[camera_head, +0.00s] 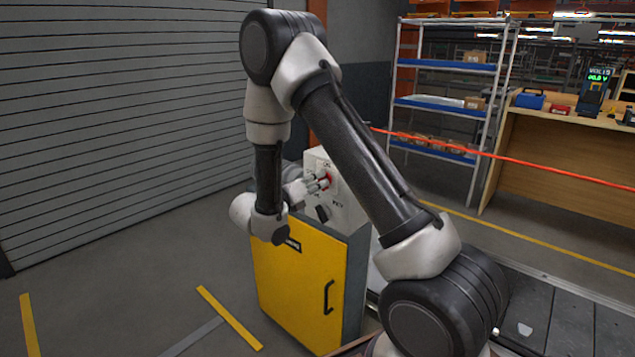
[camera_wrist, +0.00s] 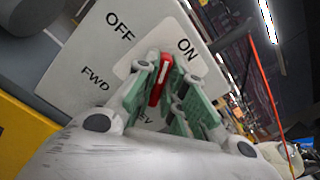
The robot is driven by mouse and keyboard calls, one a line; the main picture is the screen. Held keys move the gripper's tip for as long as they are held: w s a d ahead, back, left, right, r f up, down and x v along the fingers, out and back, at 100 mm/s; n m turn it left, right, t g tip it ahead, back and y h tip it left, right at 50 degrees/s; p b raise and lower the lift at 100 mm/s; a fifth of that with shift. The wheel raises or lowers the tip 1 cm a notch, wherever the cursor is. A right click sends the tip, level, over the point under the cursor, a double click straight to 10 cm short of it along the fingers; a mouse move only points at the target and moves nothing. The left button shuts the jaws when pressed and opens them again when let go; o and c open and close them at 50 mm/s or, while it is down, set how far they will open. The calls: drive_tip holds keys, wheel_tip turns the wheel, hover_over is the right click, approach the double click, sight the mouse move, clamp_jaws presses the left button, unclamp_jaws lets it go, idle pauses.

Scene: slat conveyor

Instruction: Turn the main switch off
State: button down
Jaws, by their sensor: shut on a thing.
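The main switch has a red handle (camera_wrist: 158,84) on a pale grey control panel (camera_wrist: 75,55) with OFF and ON printed above it. The handle also shows as a small red patch in the head view (camera_head: 328,180). My gripper (camera_wrist: 162,80) is shut on the red handle, its green-padded fingers on both sides of it. In the head view my gripper (camera_head: 321,182) reaches the panel face from the left. In the wrist view the handle's upper end points between the OFF and ON labels; its exact setting is hard to tell. The fingers partly hide the switch base.
The panel sits on a cabinet with a yellow door (camera_head: 300,285). A black knob (camera_head: 322,213) is below the switch, near FWD and REV labels. A red line (camera_head: 500,158) crosses to the right. A shelf rack (camera_head: 445,100) and wooden bench (camera_head: 555,165) stand behind.

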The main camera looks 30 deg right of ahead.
drive_tip(key=n, duration=1.1)
drive_tip(key=shift+w+a+f, duration=0.1)
drive_tip(key=shift+w+f, duration=0.05)
drive_tip(key=shift+f, duration=0.1)
idle(0.5)
drive_tip(key=c, duration=1.5)
unclamp_jaws()
drive_tip(key=v, duration=1.2)
drive_tip(key=shift+f, duration=0.1)
